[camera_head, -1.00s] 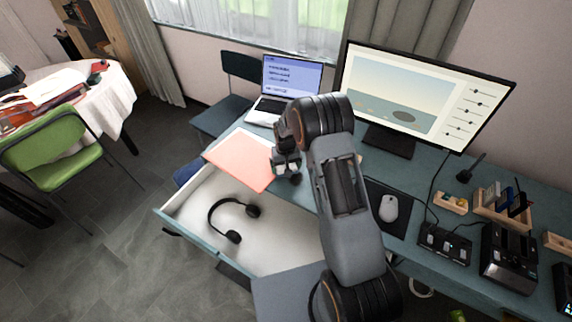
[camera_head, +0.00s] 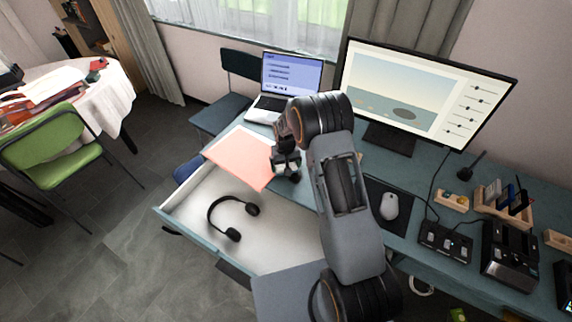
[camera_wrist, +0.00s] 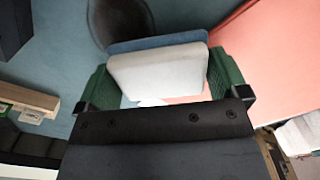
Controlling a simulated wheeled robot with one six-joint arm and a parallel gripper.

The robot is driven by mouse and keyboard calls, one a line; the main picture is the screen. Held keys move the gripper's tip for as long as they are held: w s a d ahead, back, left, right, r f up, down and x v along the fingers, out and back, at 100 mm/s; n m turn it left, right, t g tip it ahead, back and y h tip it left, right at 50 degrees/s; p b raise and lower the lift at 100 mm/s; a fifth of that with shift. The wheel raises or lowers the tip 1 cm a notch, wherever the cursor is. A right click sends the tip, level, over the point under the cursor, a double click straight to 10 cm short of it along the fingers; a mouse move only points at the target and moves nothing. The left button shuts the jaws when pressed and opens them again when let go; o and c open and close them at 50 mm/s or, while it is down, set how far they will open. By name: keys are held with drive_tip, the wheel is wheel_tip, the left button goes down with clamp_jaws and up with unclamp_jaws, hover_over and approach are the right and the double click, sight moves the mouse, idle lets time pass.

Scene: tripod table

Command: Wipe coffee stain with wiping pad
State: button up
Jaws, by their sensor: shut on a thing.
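My gripper (camera_head: 286,168) is low over the teal desk, beside the right edge of a salmon-pink sheet (camera_head: 238,158). In the wrist view its green fingertips (camera_wrist: 160,82) are shut on the wiping pad (camera_wrist: 158,72), a rounded block with a white layer and a blue layer. The pink sheet shows to its right (camera_wrist: 275,55). A dark rounded patch (camera_wrist: 120,18) lies just beyond the pad; I cannot tell whether it is the coffee stain. No stain is clear in the head view, where my arm hides part of the desk. I cannot tell whether the pad touches the desktop.
A laptop (camera_head: 288,82) stands behind my gripper and a large monitor (camera_head: 425,95) to its right. A mouse (camera_head: 389,206) lies right of my arm. An open drawer (camera_head: 185,203) with headphones (camera_head: 232,216) juts out in front. Small wooden holders (camera_head: 452,201) stand far right.

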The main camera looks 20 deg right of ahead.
drive_tip(key=shift+f, duration=0.35)
